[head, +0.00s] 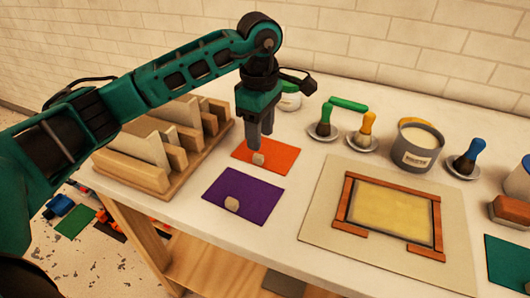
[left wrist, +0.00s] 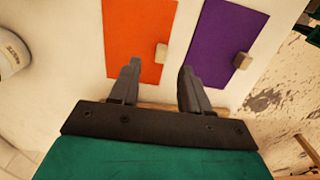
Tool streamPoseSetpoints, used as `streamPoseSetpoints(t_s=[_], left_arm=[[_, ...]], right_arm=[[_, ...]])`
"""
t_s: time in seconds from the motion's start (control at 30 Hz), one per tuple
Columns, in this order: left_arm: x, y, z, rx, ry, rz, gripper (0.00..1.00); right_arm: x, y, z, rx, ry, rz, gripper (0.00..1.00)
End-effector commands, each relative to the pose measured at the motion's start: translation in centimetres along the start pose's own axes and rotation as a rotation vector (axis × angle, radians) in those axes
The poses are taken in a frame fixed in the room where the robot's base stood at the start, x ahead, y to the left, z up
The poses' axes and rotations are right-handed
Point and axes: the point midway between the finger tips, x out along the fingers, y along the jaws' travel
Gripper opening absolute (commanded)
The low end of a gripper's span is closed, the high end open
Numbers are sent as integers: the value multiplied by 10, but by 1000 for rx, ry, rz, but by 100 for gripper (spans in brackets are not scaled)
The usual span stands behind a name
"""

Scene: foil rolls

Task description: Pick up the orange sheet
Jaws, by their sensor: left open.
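The orange sheet (head: 281,158) lies flat on the white table, with a small pale block (head: 258,159) on it. My left gripper (head: 260,145) is open, pointing down at the sheet's far left part; its height above the sheet is hard to tell. In the left wrist view the orange sheet (left wrist: 135,35) lies ahead of the open left gripper (left wrist: 157,70), and the pale block (left wrist: 161,54) stands at its right edge, between the finger lines. Nothing is between the fingers that I can make out. My right gripper is not in view.
A purple sheet (head: 252,200) with its own pale block (head: 231,204) lies nearer the front edge. A wooden rack (head: 168,184) stands at left. A framed yellow panel (head: 392,212) on a grey mat, brushes in dishes and a grey pot (head: 416,150) stand at right.

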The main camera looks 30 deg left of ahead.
Motion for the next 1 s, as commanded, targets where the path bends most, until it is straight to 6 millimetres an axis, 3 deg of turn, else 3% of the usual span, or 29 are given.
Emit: streamPoseSetpoints(t_s=[0.17, 0.4, 0.73, 1.0], left_arm=[[14, -2, -2, -2, -1, -3, 47], [49, -4, -5, -2, -2, -2, 47], [56, -3, -4, 0, -2, 1, 47], [56, -3, -4, 0, -2, 1, 21]], right_arm=[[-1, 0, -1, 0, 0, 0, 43], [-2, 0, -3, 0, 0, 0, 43], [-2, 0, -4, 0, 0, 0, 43], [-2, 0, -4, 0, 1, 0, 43]])
